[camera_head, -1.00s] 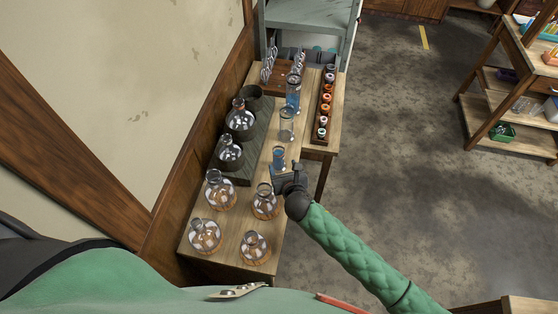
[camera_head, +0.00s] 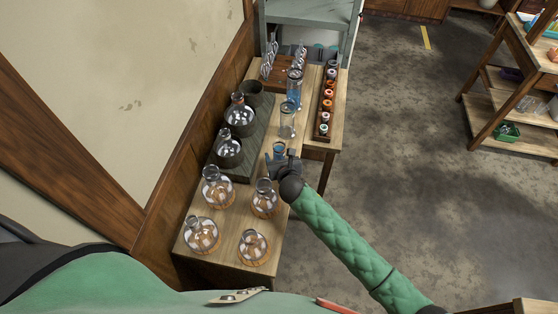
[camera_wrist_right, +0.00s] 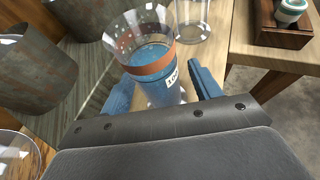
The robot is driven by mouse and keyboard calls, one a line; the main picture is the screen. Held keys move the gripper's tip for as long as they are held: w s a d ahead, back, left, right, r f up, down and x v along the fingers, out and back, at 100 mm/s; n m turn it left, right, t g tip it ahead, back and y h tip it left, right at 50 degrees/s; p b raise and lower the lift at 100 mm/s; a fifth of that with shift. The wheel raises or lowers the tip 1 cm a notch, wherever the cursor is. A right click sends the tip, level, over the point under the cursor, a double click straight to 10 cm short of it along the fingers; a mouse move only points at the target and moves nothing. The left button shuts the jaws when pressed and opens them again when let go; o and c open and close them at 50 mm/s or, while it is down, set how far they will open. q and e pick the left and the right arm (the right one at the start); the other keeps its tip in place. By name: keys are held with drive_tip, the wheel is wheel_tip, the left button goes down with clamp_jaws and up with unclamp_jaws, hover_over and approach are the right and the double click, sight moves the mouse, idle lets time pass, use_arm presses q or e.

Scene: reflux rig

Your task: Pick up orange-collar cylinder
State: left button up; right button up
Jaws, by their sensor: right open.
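The orange-collar cylinder (camera_wrist_right: 152,60) is a clear vessel with blue liquid, an orange band and a small white label. In the head view its top (camera_head: 279,146) shows just beyond my right gripper (camera_head: 281,160), which hides its lower part. In the right wrist view my right gripper (camera_wrist_right: 165,92) is open, with one blue finger on each side of the cylinder's lower part. I cannot tell whether either finger touches it. My left gripper is not in view.
Beyond the cylinder stand an empty clear cylinder (camera_head: 287,122) and a taller one with blue liquid (camera_head: 294,88). Several round flasks (camera_head: 218,188) stand nearby on the wooden table (camera_head: 222,240). A rack of coloured pieces (camera_head: 324,127) lies along the right edge. Open floor lies right.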

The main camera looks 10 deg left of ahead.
drive_tip(key=shift+r, duration=0.1)
drive_tip(key=shift+c, duration=0.6)
drive_tip(key=c, duration=1)
drive_tip(key=shift+c, duration=0.2)
drive_tip(key=shift+r, duration=0.15)
